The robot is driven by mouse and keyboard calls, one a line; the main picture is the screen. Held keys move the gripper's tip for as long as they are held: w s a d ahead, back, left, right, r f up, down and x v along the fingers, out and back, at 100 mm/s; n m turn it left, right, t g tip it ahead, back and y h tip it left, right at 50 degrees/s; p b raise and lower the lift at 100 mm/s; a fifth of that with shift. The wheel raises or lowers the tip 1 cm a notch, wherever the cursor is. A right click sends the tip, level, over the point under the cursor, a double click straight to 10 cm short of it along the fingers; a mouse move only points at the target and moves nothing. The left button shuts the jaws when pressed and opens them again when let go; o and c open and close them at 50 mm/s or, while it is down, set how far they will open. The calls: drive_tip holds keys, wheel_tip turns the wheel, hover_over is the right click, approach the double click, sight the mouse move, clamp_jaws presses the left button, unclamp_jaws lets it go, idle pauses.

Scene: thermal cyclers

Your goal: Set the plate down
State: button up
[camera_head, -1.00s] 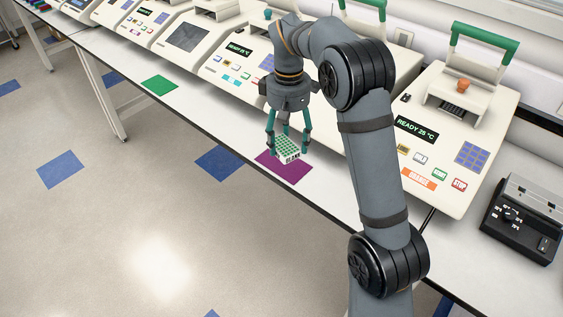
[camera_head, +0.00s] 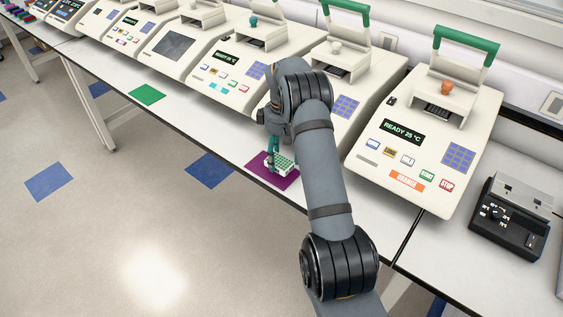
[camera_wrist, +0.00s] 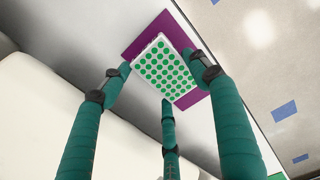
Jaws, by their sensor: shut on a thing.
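The plate (camera_head: 279,162) is a small white block with green round wells on top. My gripper (camera_head: 272,158) has green fingers and is shut on the plate, over the purple mat (camera_head: 258,168) on the bench. In the wrist view the plate (camera_wrist: 162,68) lies between the fingertips of my gripper (camera_wrist: 165,80), with the purple mat (camera_wrist: 150,33) behind it. I cannot tell whether the plate touches the mat or hangs just above it. My arm hides part of the bench to the right.
A row of thermal cyclers stands along the bench; the nearest (camera_head: 425,135) shows READY 25 °C and has its lid up. A black device (camera_head: 511,215) stands at the right. A green mat (camera_head: 147,95) lies further left. The bench's front edge runs close by the purple mat.

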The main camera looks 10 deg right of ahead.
sight(282, 159)
drive_tip(key=shift+f, duration=1.45)
drive_tip(key=shift+f, duration=0.2)
drive_tip(key=o, duration=1.1)
drive_tip(key=shift+o, duration=0.2)
drive_tip(key=shift+r, duration=0.15)
wheel_tip(282, 159, up, 12)
drive_tip(key=shift+r, duration=0.1)
